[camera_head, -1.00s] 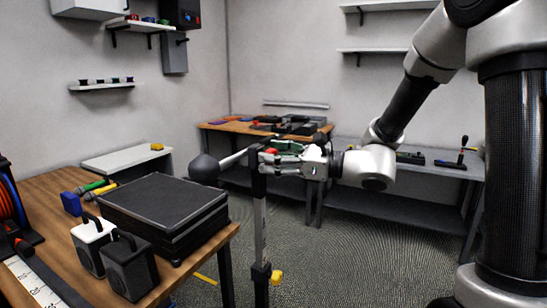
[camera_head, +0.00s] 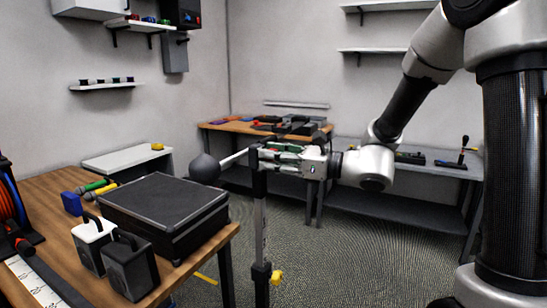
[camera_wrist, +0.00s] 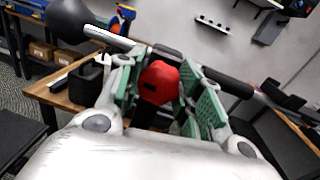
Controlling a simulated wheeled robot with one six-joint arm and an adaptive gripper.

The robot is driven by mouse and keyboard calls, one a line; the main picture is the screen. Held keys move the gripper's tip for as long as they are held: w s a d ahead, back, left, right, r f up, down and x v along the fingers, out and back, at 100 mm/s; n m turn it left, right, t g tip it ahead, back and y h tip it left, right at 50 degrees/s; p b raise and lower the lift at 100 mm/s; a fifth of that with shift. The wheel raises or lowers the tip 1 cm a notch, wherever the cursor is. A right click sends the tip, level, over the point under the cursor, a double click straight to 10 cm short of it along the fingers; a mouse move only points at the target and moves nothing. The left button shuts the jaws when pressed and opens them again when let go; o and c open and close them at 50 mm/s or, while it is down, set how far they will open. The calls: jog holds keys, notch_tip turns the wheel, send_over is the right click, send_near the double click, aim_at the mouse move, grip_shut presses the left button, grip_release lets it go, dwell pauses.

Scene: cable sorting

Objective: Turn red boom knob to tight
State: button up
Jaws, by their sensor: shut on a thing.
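The red boom knob (camera_wrist: 159,82) shows in the wrist view between the green finger pads of my gripper (camera_wrist: 165,88). My gripper is shut on it. A small dark mark shows on the knob's face. In the head view my gripper (camera_head: 280,158) is at the top of the upright stand (camera_head: 260,225), and its fingers hide the knob there. The pale boom (camera_head: 233,159) extends left from the stand's top to a dark round ball (camera_head: 205,169). Which way tight lies cannot be seen.
A wooden table (camera_head: 205,258) at left holds a black case (camera_head: 165,208) and two small speakers near the stand. A yellow knob (camera_head: 277,277) sits low on the stand. A grey bench (camera_head: 405,175) stands behind at right. Carpet right of the stand is clear.

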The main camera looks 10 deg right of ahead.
jog(key=shift+m, duration=2.3)
jog(key=o, duration=1)
jog(key=shift+o, duration=0.2)
jog(key=v, duration=1.2)
jog(key=shift+f, duration=0.25)
